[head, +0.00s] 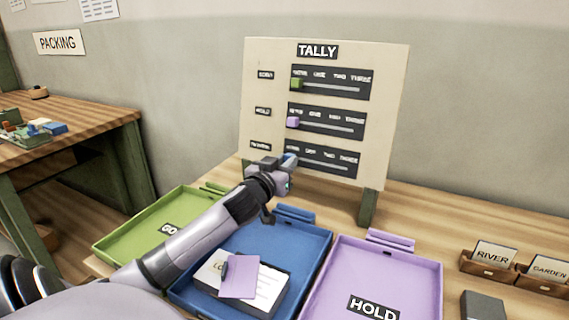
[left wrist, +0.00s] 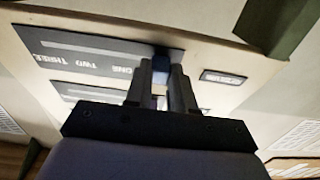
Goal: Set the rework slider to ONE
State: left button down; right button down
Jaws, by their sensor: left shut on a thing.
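The cream TALLY board (head: 394,75) stands at the back of the table with three slider rows. The bottom slider panel (head: 335,160) carries a blue knob (head: 291,157) near its left end. Its row label is partly hidden and hard to read. My left gripper (head: 285,168) is at this knob, shut on it. In the left wrist view, the dark blue knob (left wrist: 160,62) sits between the fingertips, beyond the ONE mark on the side away from TWO and THREE. The NONE mark is hidden there. My right gripper is not in view.
The green knob (head: 296,84) and purple knob (head: 293,122) sit at the left ends of the upper rows. Green (head: 130,240), blue (head: 318,240) and purple (head: 425,275) trays lie in front. Small card boxes (head: 487,270) stand at right.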

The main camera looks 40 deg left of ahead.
aim_at(310, 160)
pick_arm(q)
jog(key=d, duration=0.1)
jog(key=w+d, duration=0.1)
jog(key=d, duration=0.2)
jog(key=shift+w+d+f, duration=0.1)
jog(key=shift+w+d, duration=0.15)
jog(key=shift+d, duration=0.1)
jog(key=c, duration=1)
grip_release()
jog(key=shift+o, duration=0.2)
jog(key=shift+s, duration=0.1)
jog(key=v, duration=0.7)
